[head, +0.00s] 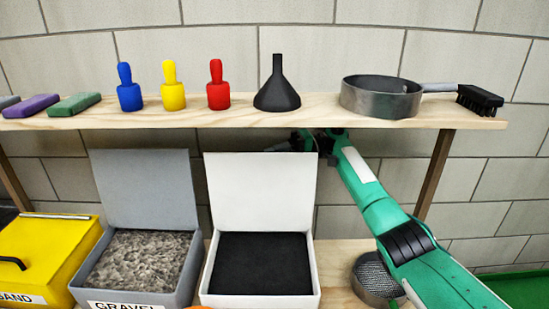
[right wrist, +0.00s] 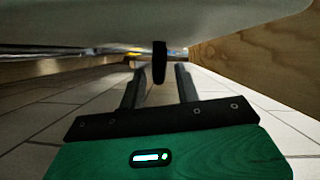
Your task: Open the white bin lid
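The white bin (head: 313,283) stands on the lower shelf with dark black material inside. Its white lid (head: 262,190) is raised and stands upright at the back of the bin. My right gripper (head: 308,141) is at the lid's upper right edge, partly hidden behind it. In the right wrist view, my right gripper (right wrist: 159,72) has its two fingers apart. A black handle (right wrist: 159,62) hangs from the pale lid surface (right wrist: 200,25) and shows between the fingers, with gaps on both sides. My left gripper is not in view.
A grey bin of gravel (head: 186,287) with a raised lid and a closed yellow sand bin (head: 60,245) stand to the left. The upper shelf (head: 330,115) holds a funnel (head: 277,88), a pan (head: 380,98) and a brush (head: 480,99). A round sieve (head: 372,280) sits below my right arm.

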